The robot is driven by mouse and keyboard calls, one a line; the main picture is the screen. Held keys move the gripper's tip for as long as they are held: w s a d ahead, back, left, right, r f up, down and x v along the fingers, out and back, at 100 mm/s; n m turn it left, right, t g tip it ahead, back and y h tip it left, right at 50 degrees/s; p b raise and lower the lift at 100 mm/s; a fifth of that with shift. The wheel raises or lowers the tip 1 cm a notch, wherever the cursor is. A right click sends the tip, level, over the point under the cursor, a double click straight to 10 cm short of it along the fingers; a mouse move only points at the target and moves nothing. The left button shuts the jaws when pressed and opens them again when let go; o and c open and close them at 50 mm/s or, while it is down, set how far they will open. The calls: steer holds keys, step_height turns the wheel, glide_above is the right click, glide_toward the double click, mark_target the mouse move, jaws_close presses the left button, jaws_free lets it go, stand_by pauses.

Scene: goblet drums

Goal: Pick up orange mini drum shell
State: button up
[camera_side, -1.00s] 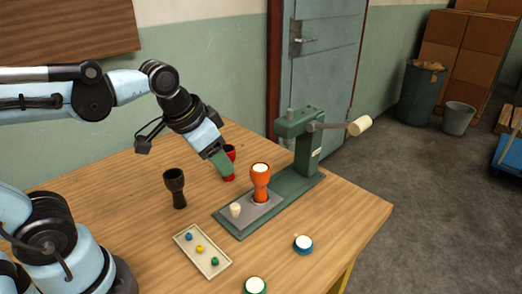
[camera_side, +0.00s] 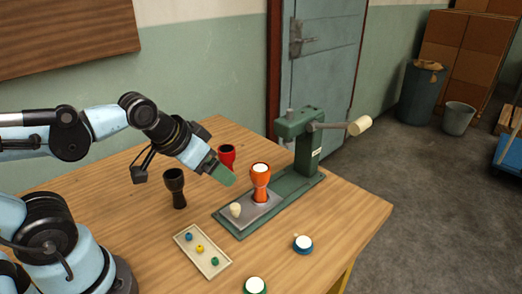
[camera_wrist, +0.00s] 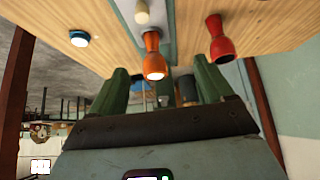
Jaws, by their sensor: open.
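The orange mini drum shell (camera_side: 260,180) stands upright on the metal plate of a green press (camera_side: 297,170), with a white top. In the wrist view the orange shell (camera_wrist: 152,52) shows beyond the fingers, between them and left of centre. My gripper (camera_side: 226,177) is open and empty, to the left of the orange shell in the side view and apart from it. Its two green fingers (camera_wrist: 160,85) also show in the wrist view.
A red shell (camera_side: 227,155) stands behind my gripper, and a black shell (camera_side: 175,187) stands to its left. A tray (camera_side: 217,266) with small coloured pieces lies in front. A cream knob (camera_side: 235,210) is on the press plate. Blue-rimmed (camera_side: 303,244) and green-rimmed (camera_side: 255,286) discs lie nearby.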

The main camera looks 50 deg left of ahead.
steer(key=n+g, duration=0.4)
steer(key=g, duration=0.3)
glide_toward(260, 168)
steer(key=shift+w+a+f, duration=0.15)
steer(key=shift+w+a, duration=0.05)
steer(key=shift+a, duration=0.3)
step_height(260, 168, down, 7)
steer(key=shift+r, duration=0.1)
steer(key=shift+d+f, duration=0.25)
steer(key=shift+f, duration=1.05)
steer(key=shift+d+f, duration=0.2)
steer(key=shift+f, duration=1.15)
steer(key=c, duration=1.1)
steer(key=shift+r, duration=0.15)
steer(key=shift+c, duration=0.2)
